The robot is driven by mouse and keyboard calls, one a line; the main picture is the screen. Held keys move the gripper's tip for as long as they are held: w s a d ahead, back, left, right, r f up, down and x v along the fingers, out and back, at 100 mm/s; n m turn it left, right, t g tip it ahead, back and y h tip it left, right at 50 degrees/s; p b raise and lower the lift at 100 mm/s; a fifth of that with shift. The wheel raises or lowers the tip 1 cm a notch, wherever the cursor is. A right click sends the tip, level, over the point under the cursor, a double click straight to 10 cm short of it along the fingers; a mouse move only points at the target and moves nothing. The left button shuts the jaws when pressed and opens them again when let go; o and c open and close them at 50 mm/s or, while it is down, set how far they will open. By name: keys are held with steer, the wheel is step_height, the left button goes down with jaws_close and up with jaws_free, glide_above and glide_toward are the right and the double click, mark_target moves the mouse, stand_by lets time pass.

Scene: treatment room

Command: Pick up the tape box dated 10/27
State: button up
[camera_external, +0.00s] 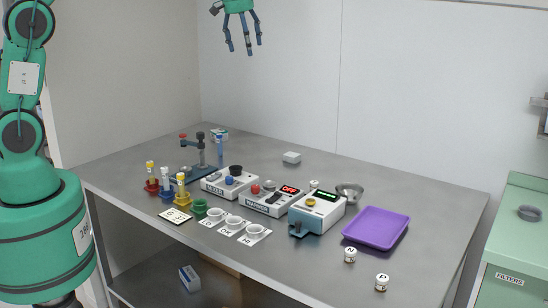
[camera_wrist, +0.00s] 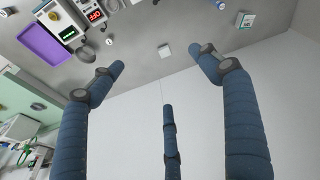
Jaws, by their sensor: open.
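My gripper (camera_external: 245,42) is open and empty. It hangs high above the back of the table, near the wall, with its three blue fingers spread. In the wrist view the fingers (camera_wrist: 163,68) reach in from below. Another small box (camera_external: 221,132) is at the back left, partly behind a stand. A blue and white box (camera_external: 189,278) is on the lower shelf. No date is readable on any of them.
The grey table (camera_external: 425,195) holds several devices, cups and colored vial holders at its front left. A purple tray (camera_external: 376,228) and two small labelled jars (camera_external: 350,255) are at the right. A green cabinet (camera_external: 515,230) stands further right. The table's back right is mostly clear.

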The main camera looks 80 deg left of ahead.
steer(key=w+a+f+n, duration=0.1)
steer(key=a+f+n, duration=0.1)
steer(key=a+f, duration=0.35)
steer(key=w+a+f+n, duration=0.1)
steer(key=a+f, duration=0.1)
steer(key=a, duration=0.7)
steer(key=n+g+p, duration=0.2)
steer(key=n+g, duration=0.1)
steer(key=n, duration=0.4)
glide_above(219, 130)
steer(key=w+d, duration=0.1)
steer(key=d, duration=0.1)
steer(key=w+d+f+x, duration=0.1)
steer(key=d+x, duration=0.1)
steer(key=x, duration=1.1)
steer(key=w+d+x, duration=0.1)
steer(key=d+x, duration=0.2)
steer(key=x, duration=0.9)
steer(key=shift+w+f+h, duration=0.15)
steer(key=shift+f+h, duration=0.1)
steer(key=shift+h, duration=0.05)
steer(key=shift+f, duration=0.15)
